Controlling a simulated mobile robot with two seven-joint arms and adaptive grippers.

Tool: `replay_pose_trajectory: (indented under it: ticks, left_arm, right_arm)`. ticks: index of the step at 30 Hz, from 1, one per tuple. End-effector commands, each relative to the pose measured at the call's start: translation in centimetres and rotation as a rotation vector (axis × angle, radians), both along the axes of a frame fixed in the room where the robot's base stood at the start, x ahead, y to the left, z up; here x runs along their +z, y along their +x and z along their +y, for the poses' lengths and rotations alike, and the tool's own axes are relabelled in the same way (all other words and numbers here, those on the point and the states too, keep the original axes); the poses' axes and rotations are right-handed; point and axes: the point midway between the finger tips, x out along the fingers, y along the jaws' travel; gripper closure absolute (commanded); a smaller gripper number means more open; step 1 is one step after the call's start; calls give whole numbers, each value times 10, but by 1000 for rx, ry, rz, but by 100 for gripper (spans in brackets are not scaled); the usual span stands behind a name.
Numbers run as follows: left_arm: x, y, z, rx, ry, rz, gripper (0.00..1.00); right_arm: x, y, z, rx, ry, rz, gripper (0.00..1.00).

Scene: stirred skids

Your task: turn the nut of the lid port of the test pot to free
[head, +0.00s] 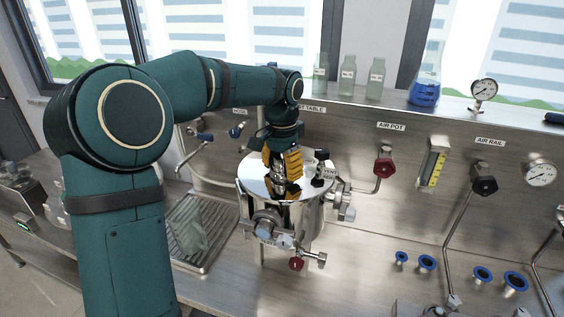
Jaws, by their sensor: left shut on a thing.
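The test pot (284,214) is a polished steel vessel with a flat round lid (255,181), standing upright on the steel bench at the middle of the view. My left gripper (281,190) comes down from above onto the lid, its yellow-orange fingers pointing down. It is shut on the nut of the lid port (279,182), which is mostly hidden between the fingers. A black-topped fitting (322,168) stands on the lid just right of the gripper. Valves and a red knob (296,264) sit at the pot's front. My right gripper is not in view.
A drain tray (203,235) with a clear vessel lies left of the pot. The back panel carries a red AIR POT valve (384,166), a black AIR RAIL valve (484,182) and a flowmeter (433,163). Bottles and a blue-filled flask (425,90) stand on the shelf above.

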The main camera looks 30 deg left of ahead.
Motion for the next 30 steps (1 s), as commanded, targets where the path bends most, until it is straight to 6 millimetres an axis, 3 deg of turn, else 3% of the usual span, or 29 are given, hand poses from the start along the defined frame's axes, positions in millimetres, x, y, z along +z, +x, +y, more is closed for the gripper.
replay_pose_trajectory:
  ticks: [18, 30]
  left_arm:
    - [2, 1, 0, 572, 1, -3, 75]
    - [1, 1, 0, 814, 0, -3, 75]
  right_arm:
    - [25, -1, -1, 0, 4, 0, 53]
    - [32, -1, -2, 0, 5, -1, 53]
